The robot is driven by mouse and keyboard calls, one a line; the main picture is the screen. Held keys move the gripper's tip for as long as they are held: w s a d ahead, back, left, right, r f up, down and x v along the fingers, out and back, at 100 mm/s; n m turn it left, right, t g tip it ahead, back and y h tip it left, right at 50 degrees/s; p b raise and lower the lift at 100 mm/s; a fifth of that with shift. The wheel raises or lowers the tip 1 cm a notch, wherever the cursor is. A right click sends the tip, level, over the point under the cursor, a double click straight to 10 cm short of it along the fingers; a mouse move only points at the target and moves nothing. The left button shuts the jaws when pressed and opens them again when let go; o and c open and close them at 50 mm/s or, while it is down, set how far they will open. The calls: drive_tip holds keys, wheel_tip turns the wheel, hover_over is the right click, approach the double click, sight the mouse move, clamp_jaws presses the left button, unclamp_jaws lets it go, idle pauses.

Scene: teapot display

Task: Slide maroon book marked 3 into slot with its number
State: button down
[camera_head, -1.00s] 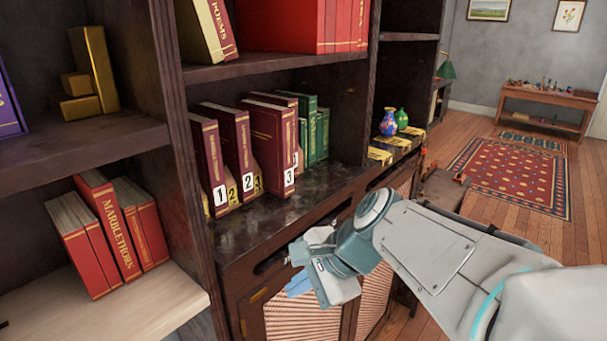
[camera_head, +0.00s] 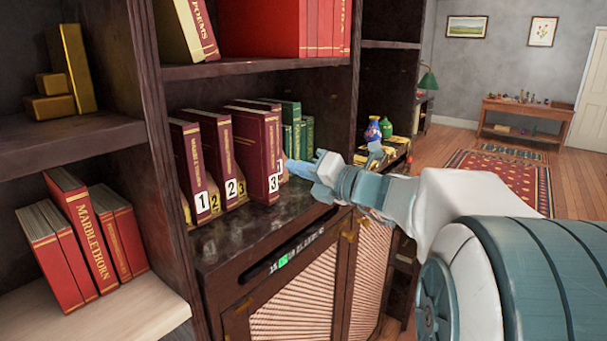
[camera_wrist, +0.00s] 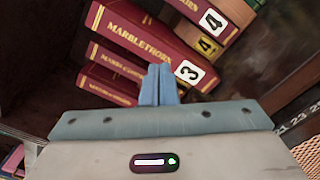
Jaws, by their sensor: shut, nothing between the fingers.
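The maroon book marked 3 (camera_head: 254,150) stands upright on the middle shelf, right of maroon book 2 (camera_head: 219,150), its white label at the spine's foot. A yellow tag 3 (camera_head: 241,188) shows low between these two books. In the wrist view, book 3 (camera_wrist: 135,65) lies below a yellow tag 4 (camera_wrist: 208,44) and a book with a white 4 (camera_wrist: 185,8). My gripper (camera_head: 292,167) is shut and empty at the right of book 3's spine. Its fingertips (camera_wrist: 158,70) overlap that spine in the wrist view; I cannot tell whether they touch it.
Maroon book 1 (camera_head: 188,165) stands at the left, green books (camera_head: 295,128) at the right. The dark ledge (camera_head: 250,230) before the books is clear. An upright panel (camera_head: 155,130) bounds the shelf at left.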

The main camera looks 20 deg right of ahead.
sight(273, 161)
drive_tip(key=shift+x, duration=1.8)
drive_tip(key=shift+x, duration=2.75)
drive_tip(key=shift+s, duration=0.1)
drive_tip(key=b+v, duration=0.1)
drive_tip(key=v, duration=1.5)
drive_tip(key=s+a+f+n+g+h, duration=0.1)
drive_tip(key=s+a+f+n+g, duration=0.4)
drive_tip(key=f+n, duration=0.3)
drive_tip(key=s+a+f+n+g+h, duration=0.2)
drive_tip(key=s+a+f+n+g, duration=0.25)
drive_tip(key=f+n, duration=0.4)
drive_tip(key=s+d+f+n+g+h, duration=0.1)
drive_tip(key=s+f+n+h, duration=0.2)
drive_tip(key=n, duration=0.8)
drive_tip(key=s+d+f+n+g+h, duration=0.1)
drive_tip(key=s+f+n+h, duration=0.3)
drive_tip(key=n, duration=0.7)
drive_tip(key=s+d, duration=0.1)
drive_tip(key=s, duration=0.1)
drive_tip(key=shift+s+f+n+h, duration=0.3)
drive_tip(key=shift+s+f+n, duration=0.05)
drive_tip(key=shift+s+f, duration=0.05)
